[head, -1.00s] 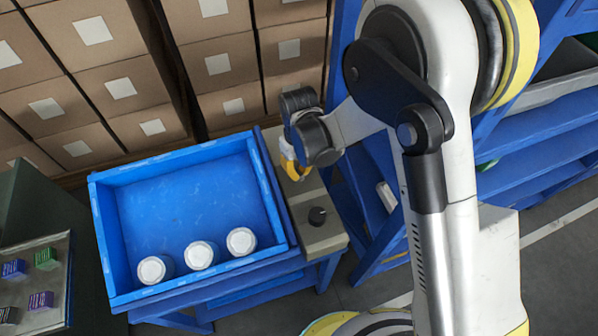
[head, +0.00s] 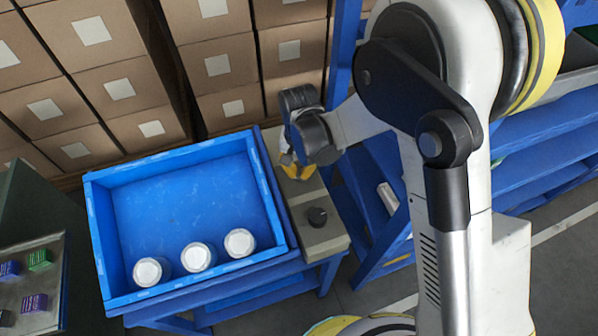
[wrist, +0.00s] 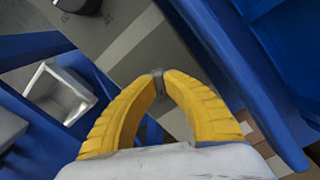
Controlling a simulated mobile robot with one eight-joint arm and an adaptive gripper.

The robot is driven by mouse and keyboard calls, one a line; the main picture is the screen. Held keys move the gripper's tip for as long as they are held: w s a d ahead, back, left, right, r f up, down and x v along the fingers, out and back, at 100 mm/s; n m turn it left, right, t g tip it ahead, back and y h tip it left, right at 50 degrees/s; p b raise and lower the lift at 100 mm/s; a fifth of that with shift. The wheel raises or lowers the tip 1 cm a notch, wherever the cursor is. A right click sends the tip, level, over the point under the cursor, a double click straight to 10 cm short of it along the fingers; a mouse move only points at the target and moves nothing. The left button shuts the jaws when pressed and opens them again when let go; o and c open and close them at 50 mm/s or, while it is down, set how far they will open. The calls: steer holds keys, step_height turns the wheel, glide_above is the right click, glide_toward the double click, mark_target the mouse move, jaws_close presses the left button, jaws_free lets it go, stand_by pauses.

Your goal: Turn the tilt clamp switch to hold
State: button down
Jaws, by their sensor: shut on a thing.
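A grey control box (head: 322,237) stands along the right side of the blue tray. My gripper (head: 301,177) is over its far part, with yellow fingers pointing down. In the wrist view my gripper (wrist: 158,80) has its fingertips together on a small grey switch lever (wrist: 158,84), which I take for the tilt clamp switch. The fingers hide most of it, and I cannot read its setting or any label. A round black knob (head: 317,217) sits apart on the nearer part of the box; its edge shows in the wrist view (wrist: 78,5).
The blue tray (head: 97,232) holds three white-lidded round containers (head: 198,257). Stacked cartons (head: 140,85) stand behind. Blue shelving (head: 545,165) is close on the right, with a pale object (head: 388,197). A panel with coloured blocks (head: 30,285) is at lower left.

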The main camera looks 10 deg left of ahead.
mark_target(299, 173)
steer(key=shift+m, duration=0.3)
steer(key=c, duration=1.5)
jaws_free()
step_height(299, 173, up, 12)
